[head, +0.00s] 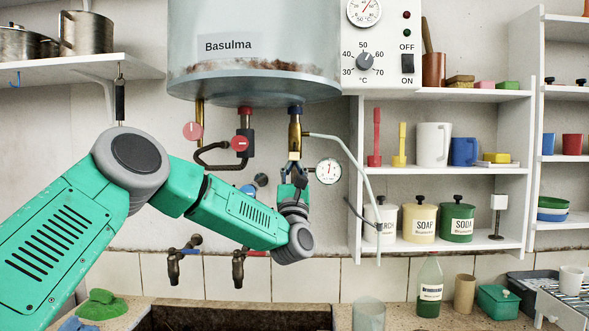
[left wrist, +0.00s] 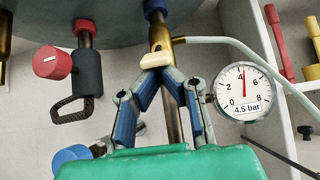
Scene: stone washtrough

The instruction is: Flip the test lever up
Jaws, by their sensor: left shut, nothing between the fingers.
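A brass valve (head: 295,133) with a blue cap hangs under the grey boiler (head: 255,60). In the left wrist view, a small cream lever (left wrist: 156,60), apparently the test lever, sticks out from this valve toward me. It looks roughly level or slightly tilted. My left gripper (head: 294,167) is just below the valve, pointing up. In the left wrist view its fingertips (left wrist: 166,73) are together and empty, right under the lever; I cannot tell whether they touch it. In the head view the lever is not clear behind the gripper. My right gripper is not in view.
A pressure gauge (left wrist: 244,90) reading about 4.5 bar sits right of the gripper. A pale hose (head: 345,150) curves down from the valve. A red-knobbed valve (head: 240,143) with a looped pipe is at left. Shelves (head: 440,170) with jars stand at right.

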